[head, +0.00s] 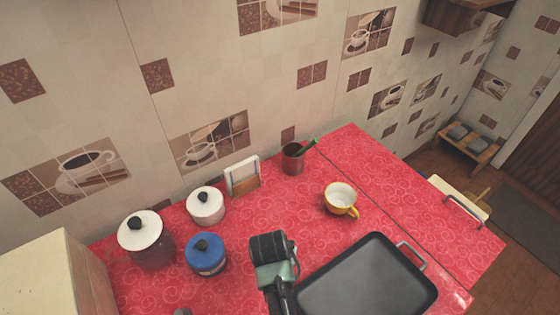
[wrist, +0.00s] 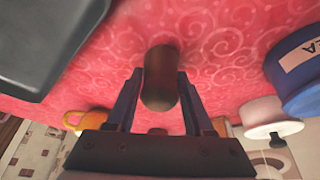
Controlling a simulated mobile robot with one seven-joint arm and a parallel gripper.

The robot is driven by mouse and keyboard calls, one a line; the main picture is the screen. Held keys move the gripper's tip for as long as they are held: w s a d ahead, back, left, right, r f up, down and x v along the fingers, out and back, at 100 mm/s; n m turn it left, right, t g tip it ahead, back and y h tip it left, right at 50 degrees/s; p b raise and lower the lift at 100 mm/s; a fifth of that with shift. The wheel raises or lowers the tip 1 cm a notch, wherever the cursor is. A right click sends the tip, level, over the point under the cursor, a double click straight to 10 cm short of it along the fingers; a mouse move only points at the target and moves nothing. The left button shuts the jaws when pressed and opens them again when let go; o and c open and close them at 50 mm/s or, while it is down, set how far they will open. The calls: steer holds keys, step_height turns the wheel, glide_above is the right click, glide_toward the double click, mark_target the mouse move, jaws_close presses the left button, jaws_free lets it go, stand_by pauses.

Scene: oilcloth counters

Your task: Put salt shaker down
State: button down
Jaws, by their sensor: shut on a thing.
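The salt shaker (wrist: 160,80) is a small dark brown, rounded piece in the wrist view. My gripper (wrist: 159,76) is shut on it, one finger on each side. The red patterned counter (wrist: 215,50) lies behind the shaker. I cannot tell whether the shaker touches the counter or hangs just above it. In the head view my arm reaches over the counter (head: 165,295) between the blue canister and the dark pan. The fingers and the held shaker cannot be made out there.
A dark pan (head: 368,285) lies at right, a blue canister (head: 206,257) at left. Behind are a brown pot (head: 152,252), white canister (head: 205,208), card stand (head: 243,176), red-brown mug (head: 292,160) and yellow cup (head: 340,200). Free counter lies between canister and cup.

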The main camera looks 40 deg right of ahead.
steer(key=shift+c, duration=1.4)
jaws_free()
steer(key=p+v, duration=0.1)
steer(key=v, duration=1.1)
steer(key=shift+p, duration=0.4)
steer(key=shift+r, duration=0.15)
